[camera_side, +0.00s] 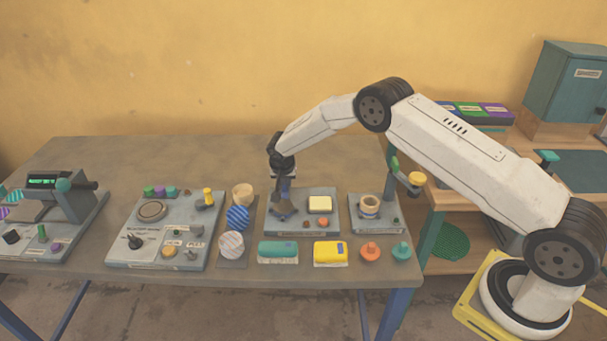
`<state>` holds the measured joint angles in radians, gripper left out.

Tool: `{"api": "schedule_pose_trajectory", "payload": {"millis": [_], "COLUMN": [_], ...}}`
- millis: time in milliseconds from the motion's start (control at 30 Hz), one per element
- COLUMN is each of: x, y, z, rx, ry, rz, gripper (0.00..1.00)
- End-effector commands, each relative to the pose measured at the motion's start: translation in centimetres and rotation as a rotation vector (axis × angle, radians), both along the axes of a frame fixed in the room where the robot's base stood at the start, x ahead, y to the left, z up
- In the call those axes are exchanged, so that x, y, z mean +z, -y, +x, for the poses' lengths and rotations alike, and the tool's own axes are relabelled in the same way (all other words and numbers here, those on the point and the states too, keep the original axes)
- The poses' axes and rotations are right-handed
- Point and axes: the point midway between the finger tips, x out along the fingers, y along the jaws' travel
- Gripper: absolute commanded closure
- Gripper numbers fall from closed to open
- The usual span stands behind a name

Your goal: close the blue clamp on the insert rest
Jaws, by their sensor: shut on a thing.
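My gripper (283,187) points down over the left part of a grey plate (306,228) near the middle of the table. It is shut on a small bluish upright piece, which looks like the lever of the blue clamp. The fingers hide most of it, and its angle cannot be made out. A dark brownish piece (284,210) lies on the plate just below the fingers. A cream block with a yellow edge (320,204) sits to the right on the same plate. I cannot read any label naming the insert rest.
A plate with a ring-shaped part (369,207) stands to the right. Striped round pieces (237,218) stand close on the left. Teal (278,252) and yellow (330,252) blocks and two knobs (371,252) line the front edge. The table behind is clear.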

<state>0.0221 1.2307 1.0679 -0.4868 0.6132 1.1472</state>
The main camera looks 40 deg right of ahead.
Motion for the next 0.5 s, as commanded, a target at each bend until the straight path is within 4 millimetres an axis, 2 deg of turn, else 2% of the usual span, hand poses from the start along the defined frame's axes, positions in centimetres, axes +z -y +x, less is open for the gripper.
{"api": "schedule_pose_trajectory", "payload": {"millis": [67,100,167,200,500], "x": [0.02,0.02,0.02,0.01,0.04], "y": [-0.04,-0.04,-0.04,-0.04,-0.02], "z": [0.00,0.00,0.00,0.00,0.00], "rx": [-0.003,-0.002,-0.001,-0.001,-0.001], "ry": [0.000,0.001,0.001,0.001,0.001], "rz": [0.002,0.002,0.002,0.002,0.001], "gripper": [1.00,0.67,0.47,0.44,0.44]}}
